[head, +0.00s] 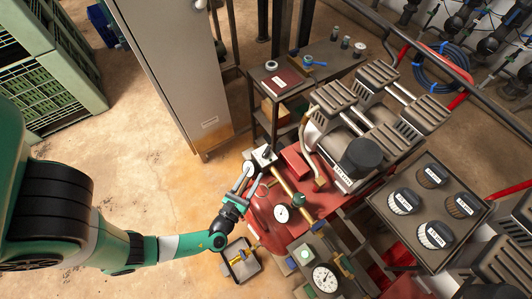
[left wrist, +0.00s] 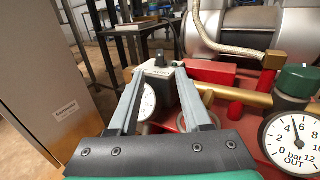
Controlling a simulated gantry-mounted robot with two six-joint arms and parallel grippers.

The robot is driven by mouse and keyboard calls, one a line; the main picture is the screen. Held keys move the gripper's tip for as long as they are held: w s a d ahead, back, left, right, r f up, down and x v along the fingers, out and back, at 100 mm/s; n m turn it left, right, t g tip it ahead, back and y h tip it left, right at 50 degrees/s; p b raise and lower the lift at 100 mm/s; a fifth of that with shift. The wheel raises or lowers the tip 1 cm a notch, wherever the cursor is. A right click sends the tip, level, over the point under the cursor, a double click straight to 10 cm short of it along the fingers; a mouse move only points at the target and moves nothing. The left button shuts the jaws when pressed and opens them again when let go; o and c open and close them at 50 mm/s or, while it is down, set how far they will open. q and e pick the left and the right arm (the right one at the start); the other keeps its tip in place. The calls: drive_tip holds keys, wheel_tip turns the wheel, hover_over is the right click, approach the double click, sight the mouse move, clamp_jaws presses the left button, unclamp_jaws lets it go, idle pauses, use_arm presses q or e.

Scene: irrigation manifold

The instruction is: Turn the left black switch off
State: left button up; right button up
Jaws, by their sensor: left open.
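A small black switch (left wrist: 160,59) stands up on a light grey box (left wrist: 185,95), straight beyond my left fingertips in the left wrist view. In the head view the box with its black top (head: 265,154) sits at the far left end of the brass pipe. My left gripper (head: 254,177) is open and empty, just in front of the box. Its two fingers (left wrist: 158,78) frame the box in the left wrist view; I cannot tell whether they touch it. No second black switch can be clearly made out. My right gripper is not in view.
A gauge (head: 281,213) and a green knob (head: 298,201) are beside the gripper on the red manifold. A grey tray (head: 258,268) lies below. A grey cabinet (head: 178,65) and a dark side table (head: 327,59) stand behind.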

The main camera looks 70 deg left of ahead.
sight(263, 157)
use_arm(q)
drive_tip(key=shift+w+a+r+p, duration=0.35)
drive_tip(key=shift+w+a+p, duration=0.45)
drive_tip(key=shift+p, duration=0.2)
drive_tip(key=shift+w+a+f+b, duration=0.55)
drive_tip(key=shift+w+a+b, duration=0.2)
drive_tip(key=shift+w+b, duration=0.2)
drive_tip(key=b+x, duration=0.1)
drive_tip(key=x, duration=0.4)
drive_tip(key=shift+w+a+r+b, duration=0.15)
drive_tip(key=shift+w+a+b, duration=0.1)
drive_tip(key=shift+a+b, duration=0.05)
drive_tip(key=shift+w+a, duration=0.15)
drive_tip(key=shift+w, duration=0.1)
clamp_jaws()
